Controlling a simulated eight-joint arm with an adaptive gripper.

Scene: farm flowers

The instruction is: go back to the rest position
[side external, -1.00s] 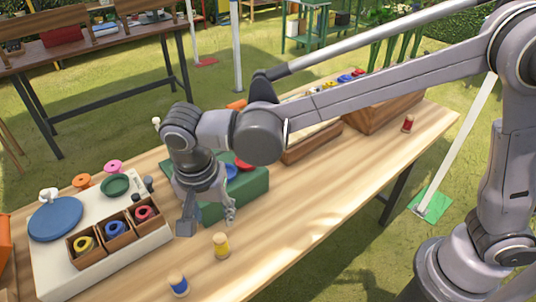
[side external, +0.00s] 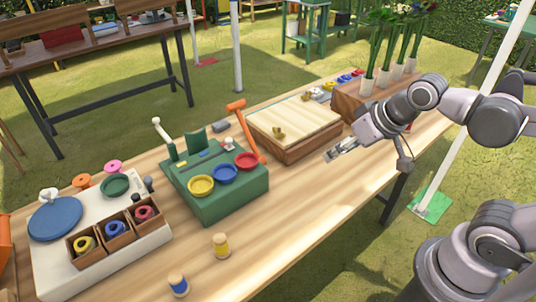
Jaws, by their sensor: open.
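A green box (side external: 217,205) with yellow, blue and red rings stands mid-table. Left is a white board (side external: 70,284) with ring compartments. A yellow spool (side external: 221,245) and a blue spool (side external: 178,285) stand in front. Right are a wooden box (side external: 296,149) and flower vases (side external: 367,85).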

